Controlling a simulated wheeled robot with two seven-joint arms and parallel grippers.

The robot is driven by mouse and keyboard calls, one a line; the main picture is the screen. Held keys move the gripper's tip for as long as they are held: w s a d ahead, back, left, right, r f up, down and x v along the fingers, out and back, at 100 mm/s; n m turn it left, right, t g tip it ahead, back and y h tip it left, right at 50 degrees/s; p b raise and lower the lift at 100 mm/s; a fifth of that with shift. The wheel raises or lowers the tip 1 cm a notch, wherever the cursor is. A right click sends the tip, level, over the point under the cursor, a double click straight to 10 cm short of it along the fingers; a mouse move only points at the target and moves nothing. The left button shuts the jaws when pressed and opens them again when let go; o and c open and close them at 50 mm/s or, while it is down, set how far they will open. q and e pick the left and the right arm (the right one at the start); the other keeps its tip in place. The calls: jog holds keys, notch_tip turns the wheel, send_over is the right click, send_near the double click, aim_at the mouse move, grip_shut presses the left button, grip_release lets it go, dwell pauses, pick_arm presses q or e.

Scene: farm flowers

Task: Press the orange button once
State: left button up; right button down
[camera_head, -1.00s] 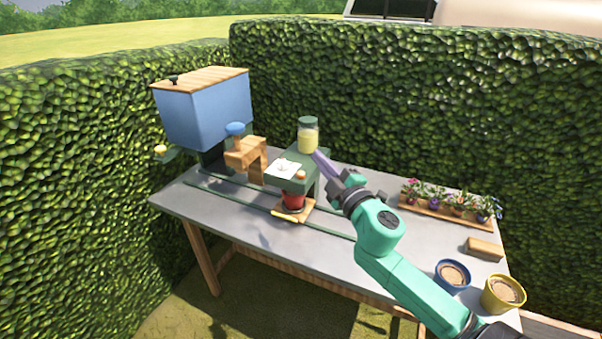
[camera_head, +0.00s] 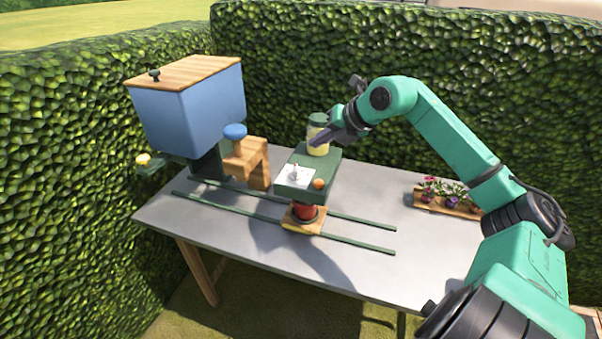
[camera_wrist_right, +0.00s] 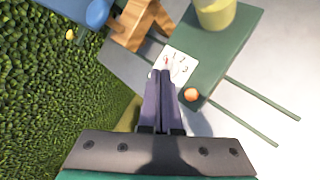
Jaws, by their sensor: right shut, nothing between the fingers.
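In the right wrist view the orange button (camera_wrist_right: 191,95) lies just right of my fingers. My right gripper (camera_head: 320,143) is shut and empty, raised above the stand near the jar, with its purple fingers pointing down and left. In the right wrist view my right gripper's fingertips (camera_wrist_right: 165,72) overlap a white numbered card (camera_wrist_right: 184,62). The fingers look apart from the button. My left gripper is out of view.
A jar of pale yellow contents (camera_head: 317,140) stands at the back of the stand. A red pot (camera_head: 304,212) sits below on a wooden plate between green rails. A blue bin (camera_head: 190,110) and a blue-knobbed wooden block (camera_head: 252,160) stand left. A flower tray (camera_head: 445,203) is right.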

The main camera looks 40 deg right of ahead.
jog(key=s+r, duration=0.1)
jog(key=s, duration=0.2)
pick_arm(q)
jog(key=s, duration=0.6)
pick_arm(e)
jog(key=b, duration=0.3)
send_over(322, 185)
notch_tip(322, 185, down, 5)
jog(key=shift+f, duration=0.1)
notch_tip(322, 185, down, 4)
jog(key=b, duration=0.3)
jog(key=shift+r, duration=0.2)
jog(key=shift+w+f+b, duration=0.1)
jog(key=shift+f+b, duration=0.2)
jog(key=shift+b, duration=0.1)
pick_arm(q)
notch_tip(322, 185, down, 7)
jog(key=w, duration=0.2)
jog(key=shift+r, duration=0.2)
pick_arm(e)
jog(key=shift+r, duration=0.1)
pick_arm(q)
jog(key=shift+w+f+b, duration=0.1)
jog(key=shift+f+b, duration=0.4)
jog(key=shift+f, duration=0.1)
pick_arm(e)
jog(key=shift+f, duration=0.4)
